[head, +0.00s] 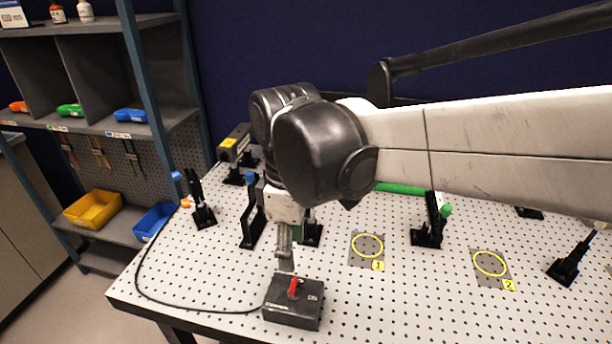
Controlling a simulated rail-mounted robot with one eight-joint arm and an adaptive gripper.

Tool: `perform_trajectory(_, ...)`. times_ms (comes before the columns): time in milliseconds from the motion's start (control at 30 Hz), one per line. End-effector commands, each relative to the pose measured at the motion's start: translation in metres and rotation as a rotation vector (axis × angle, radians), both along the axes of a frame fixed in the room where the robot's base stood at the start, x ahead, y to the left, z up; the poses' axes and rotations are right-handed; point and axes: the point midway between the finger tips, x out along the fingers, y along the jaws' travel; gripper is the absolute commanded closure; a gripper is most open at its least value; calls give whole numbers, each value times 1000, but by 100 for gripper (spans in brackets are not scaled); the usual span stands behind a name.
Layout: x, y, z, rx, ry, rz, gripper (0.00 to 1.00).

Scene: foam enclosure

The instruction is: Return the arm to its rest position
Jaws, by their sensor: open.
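My arm reaches in from the right edge, and its black wrist joint hangs over the left half of the perforated table (365,310). Below the wrist, my gripper (285,262) points down, just behind and above a dark switch box (291,316) with a red lever (293,287). The gripper is open, with no object seen in it. Its fingers look small and overlap in this view, so I cannot tell whether they touch the box.
Black stands (203,214) and (428,235) rise from the table, with a green rod (400,188) partly behind my arm. Yellow-ringed marks 1 (367,245) and 2 (490,263) are bare. A black cable (150,298) curves left. Shelves with bins (93,208) stand left.

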Motion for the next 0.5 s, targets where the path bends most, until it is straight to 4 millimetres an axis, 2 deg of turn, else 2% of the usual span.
perform_trajectory(133,0,0,7,0,0,0,56)
perform_trajectory(500,0,-3,8,2,-3,-10,56)
